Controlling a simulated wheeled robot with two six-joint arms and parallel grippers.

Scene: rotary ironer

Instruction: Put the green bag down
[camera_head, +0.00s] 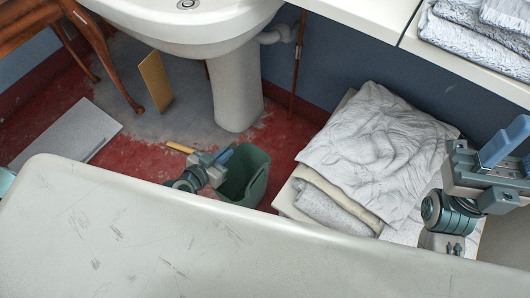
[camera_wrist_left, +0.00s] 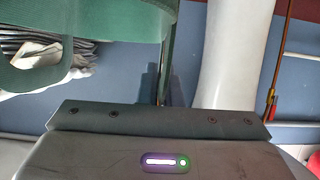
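The green bag (camera_head: 247,178) is an open-topped, upright container below the sink, partly hidden behind the pale rounded surface in front. My left gripper (camera_head: 226,156) is at the bag's upper left rim. In the left wrist view the bag (camera_wrist_left: 110,35) fills the upper left, and its edge runs down to the narrow fingers (camera_wrist_left: 157,84), which look shut on it. Whether the bag's bottom touches the floor is hidden. My right gripper (camera_head: 508,142) is at the right edge of the head view, apart from the bag, with its fingertips partly cut off.
A white sink pedestal (camera_head: 236,90) stands right behind the bag. White folded laundry (camera_head: 370,150) is piled to the right. A pale scratched surface (camera_head: 150,230) crosses the front. A tan board (camera_head: 155,82) and grey panel (camera_head: 68,132) are at left, with red floor (camera_head: 140,142) between.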

